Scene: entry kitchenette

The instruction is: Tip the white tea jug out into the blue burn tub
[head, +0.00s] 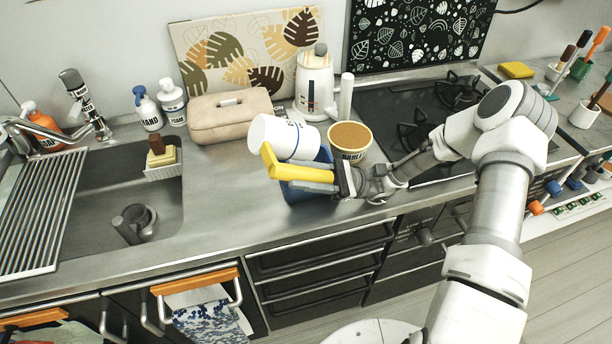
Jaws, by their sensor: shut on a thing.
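The white jug (283,137) is tilted far over, nearly on its side, above the blue tub (296,193). A yellow handle (300,169) shows on its near side. My gripper (312,182) is shut on the jug at this handle and reaches in from the right. The blue tub stands on the steel counter under the jug, partly hidden by the jug, the handle and my gripper. The inside of the tub is hidden, and I cannot see any liquid leaving the jug.
A beige case (230,116) and a white kettle-like appliance (315,84) stand behind. The hob (400,105) is right, the sink (95,215) left. Bare counter (225,210) lies between sink and tub.

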